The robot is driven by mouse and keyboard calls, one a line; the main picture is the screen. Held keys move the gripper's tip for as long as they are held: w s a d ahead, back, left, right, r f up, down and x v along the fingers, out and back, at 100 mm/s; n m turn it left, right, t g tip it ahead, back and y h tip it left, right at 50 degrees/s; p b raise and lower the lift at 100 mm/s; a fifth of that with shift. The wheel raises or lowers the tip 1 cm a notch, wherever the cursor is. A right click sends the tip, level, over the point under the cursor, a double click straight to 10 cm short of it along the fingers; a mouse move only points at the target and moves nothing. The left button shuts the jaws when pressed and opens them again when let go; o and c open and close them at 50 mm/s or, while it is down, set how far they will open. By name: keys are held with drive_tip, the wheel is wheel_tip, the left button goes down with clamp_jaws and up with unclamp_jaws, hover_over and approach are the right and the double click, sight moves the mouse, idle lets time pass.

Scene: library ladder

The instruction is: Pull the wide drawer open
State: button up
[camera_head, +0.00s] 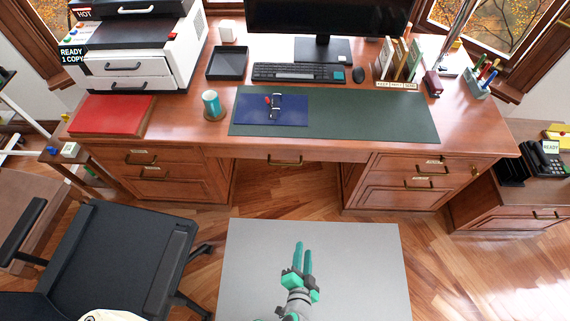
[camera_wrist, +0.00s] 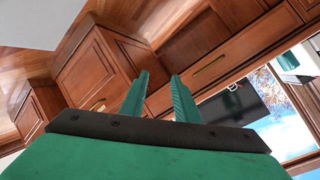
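The wide drawer (camera_head: 318,157) is the long wooden front under the middle of the desk top, above the knee space. It appears shut, flush with the desk. Its brass bar handle (camera_head: 283,161) is at its middle. In the wrist view the wide drawer (camera_wrist: 240,45) runs slanted at upper right, with its handle (camera_wrist: 209,69) beyond my fingertips. My gripper (camera_head: 303,246) is in front of the desk and points toward it, apart from the handle. In the wrist view my gripper (camera_wrist: 160,78) shows two green fingers with an empty gap between them.
Side drawers flank the knee space at left (camera_head: 160,172) and right (camera_head: 400,180). A black office chair (camera_head: 115,255) stands at front left. The desk top (camera_head: 330,151) carries a printer, keyboard, monitor and a cup. The floor between my gripper and the desk is clear.

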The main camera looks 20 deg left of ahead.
drive_tip(key=w+a+f+m+y, duration=0.1)
drive_tip(key=w+a+f+y, duration=0.15)
drive_tip(key=w, duration=0.45)
drive_tip(key=m+y, duration=0.3)
drive_tip(key=y, duration=0.2)
approach(285, 164)
drive_tip(key=x, duration=1)
drive_tip(key=shift+w+f, duration=0.15)
drive_tip(key=shift+f, duration=0.1)
clamp_jaws()
